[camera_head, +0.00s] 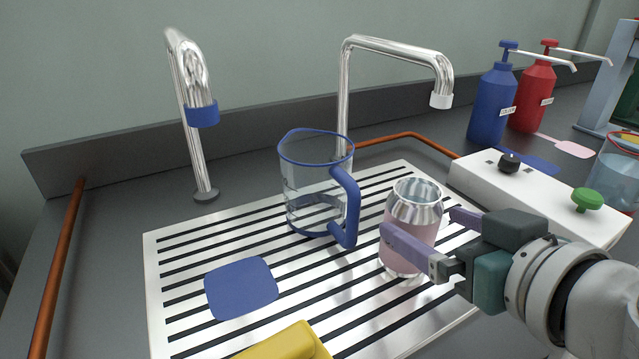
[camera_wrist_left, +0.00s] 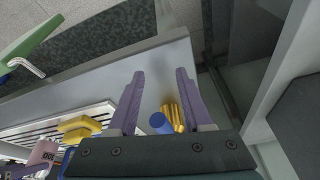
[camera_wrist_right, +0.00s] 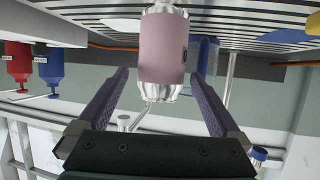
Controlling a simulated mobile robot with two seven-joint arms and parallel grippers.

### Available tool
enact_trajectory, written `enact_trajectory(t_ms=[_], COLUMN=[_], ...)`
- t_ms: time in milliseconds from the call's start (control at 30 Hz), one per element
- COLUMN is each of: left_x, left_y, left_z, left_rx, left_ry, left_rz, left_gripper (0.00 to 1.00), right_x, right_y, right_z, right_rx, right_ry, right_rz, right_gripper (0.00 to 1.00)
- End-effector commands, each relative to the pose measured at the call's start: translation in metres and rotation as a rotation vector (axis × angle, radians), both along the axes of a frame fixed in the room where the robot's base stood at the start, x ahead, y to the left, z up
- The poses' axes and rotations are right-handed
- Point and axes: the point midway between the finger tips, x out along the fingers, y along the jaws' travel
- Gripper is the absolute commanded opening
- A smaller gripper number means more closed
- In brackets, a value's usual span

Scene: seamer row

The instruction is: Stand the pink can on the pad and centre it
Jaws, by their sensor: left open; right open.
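The pink can (camera_head: 409,234), with silver ends, stands upright on the slotted metal plate (camera_head: 154,240). My right gripper (camera_head: 418,232) is open around it, one purple finger in front and the other behind. In the right wrist view the can (camera_wrist_right: 164,48) appears upside down between the spread fingers (camera_wrist_right: 160,88), with a gap on each side. A flat blue pad (camera_head: 241,287) lies bare on the plate, left of the can. My left gripper (camera_wrist_left: 158,92) is open and empty in its wrist view, away from the can.
A clear jug (camera_head: 306,183) with a blue handle stands just left of the can. Two chrome taps (camera_head: 190,110) rise behind. A yellow object (camera_head: 287,343) is at the front. A white control box (camera_head: 535,196), blue and red pump bottles (camera_head: 490,104) and a pink flat piece (camera_head: 567,146) are right.

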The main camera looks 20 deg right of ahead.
Motion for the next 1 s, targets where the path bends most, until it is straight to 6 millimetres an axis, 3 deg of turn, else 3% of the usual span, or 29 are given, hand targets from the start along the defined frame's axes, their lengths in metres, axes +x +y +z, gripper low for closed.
enact_trajectory(t_ms=[600, 900, 1000], left_x=[0.001, 0.001, 0.001], left_y=[0.000, 0.002, 0.002], left_z=[-0.008, -0.008, -0.008], left_rx=[0.002, 0.009, 0.009], left_ry=[-0.002, -0.002, -0.002], left_rz=[-0.002, -0.006, -0.006], left_gripper=[0.50, 0.50, 0.50], right_x=[0.064, 0.069, 0.069], right_y=[-0.006, -0.006, -0.006], right_z=[-0.029, -0.031, -0.031], right_rx=[0.000, 0.001, 0.001], right_ry=[0.000, 0.003, 0.003], right_rz=[-0.002, -0.001, -0.002], right_gripper=[1.00, 1.00, 0.90])
